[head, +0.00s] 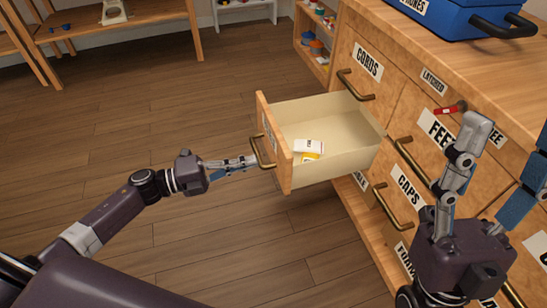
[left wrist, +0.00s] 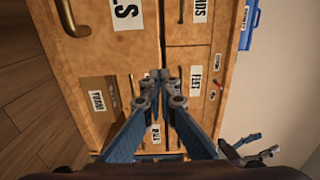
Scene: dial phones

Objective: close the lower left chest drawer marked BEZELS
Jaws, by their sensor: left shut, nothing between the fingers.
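The open drawer (head: 335,125) sticks far out of the chest's left column in the head view. Its front, seen edge-on, has a brass handle (head: 262,153) and a label too slanted to read. In the left wrist view the drawer front (left wrist: 95,45) shows a label (left wrist: 127,12) ending in "LS". My left gripper (head: 254,161) is shut and empty, its tips close by the handle; I cannot tell if they touch. Its fingers (left wrist: 159,76) also meet in the left wrist view. My right gripper (head: 482,120) is raised before the chest's right side; its jaw opening is unclear.
The drawer holds a small white and yellow box (head: 309,149). The CORDS drawer (head: 362,75) above is shut. Other labelled fronts, such as CAPS (head: 410,185), stand to the right. A blue case (head: 450,18) sits on the chest. The wooden floor (head: 150,120) at left is clear.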

